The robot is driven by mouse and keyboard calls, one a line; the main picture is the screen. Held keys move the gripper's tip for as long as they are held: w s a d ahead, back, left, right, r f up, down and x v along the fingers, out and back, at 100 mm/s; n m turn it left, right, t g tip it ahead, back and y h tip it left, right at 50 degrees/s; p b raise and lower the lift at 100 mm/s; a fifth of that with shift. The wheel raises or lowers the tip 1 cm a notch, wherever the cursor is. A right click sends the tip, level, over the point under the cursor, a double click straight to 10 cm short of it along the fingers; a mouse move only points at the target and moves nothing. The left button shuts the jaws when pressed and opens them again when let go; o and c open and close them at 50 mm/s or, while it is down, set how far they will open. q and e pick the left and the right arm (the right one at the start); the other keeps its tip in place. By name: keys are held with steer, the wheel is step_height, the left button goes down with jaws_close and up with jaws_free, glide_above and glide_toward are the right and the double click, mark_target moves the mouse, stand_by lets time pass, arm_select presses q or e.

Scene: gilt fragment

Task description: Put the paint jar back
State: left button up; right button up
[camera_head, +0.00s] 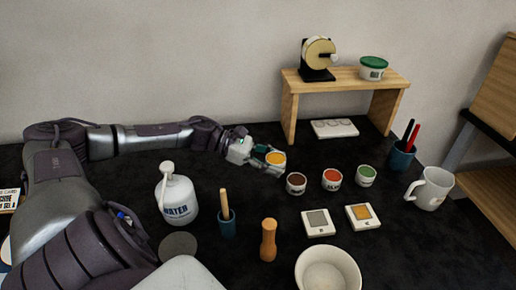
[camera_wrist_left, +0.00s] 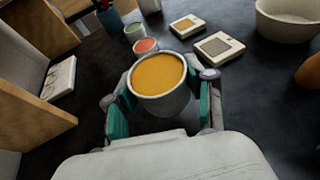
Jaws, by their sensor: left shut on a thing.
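My left gripper (camera_head: 268,166) is shut on a white paint jar with orange-yellow paint (camera_head: 276,158). The jar also shows in the left wrist view (camera_wrist_left: 159,77), upright between the two teal-padded fingers. In the head view it is just left of and behind the brown paint jar (camera_head: 296,185). I cannot tell its exact height above the table. The red paint jar (camera_head: 332,181) and green paint jar (camera_head: 366,178) continue the row to the right. The brown jar is not visible in the left wrist view. My right gripper is not in view.
A wooden shelf (camera_head: 345,80) stands behind the jars, with a white palette (camera_head: 334,128) under it. In front are a water bottle (camera_head: 177,200), a blue cup (camera_head: 227,227), two swatch tiles (camera_head: 318,223), a wooden pestle (camera_head: 268,242) and a white bowl (camera_head: 328,272). A mug (camera_head: 431,190) is right.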

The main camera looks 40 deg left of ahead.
arm_select(q)
steer(key=p, duration=0.2)
glide_above(258, 193)
step_height(258, 193, down, 3)
steer(key=shift+r, duration=0.15)
step_height(258, 193, down, 4)
steer(key=shift+f, duration=0.1)
steer(key=shift+f, duration=0.1)
steer(key=o, duration=1.3)
steer(key=shift+c, duration=0.2)
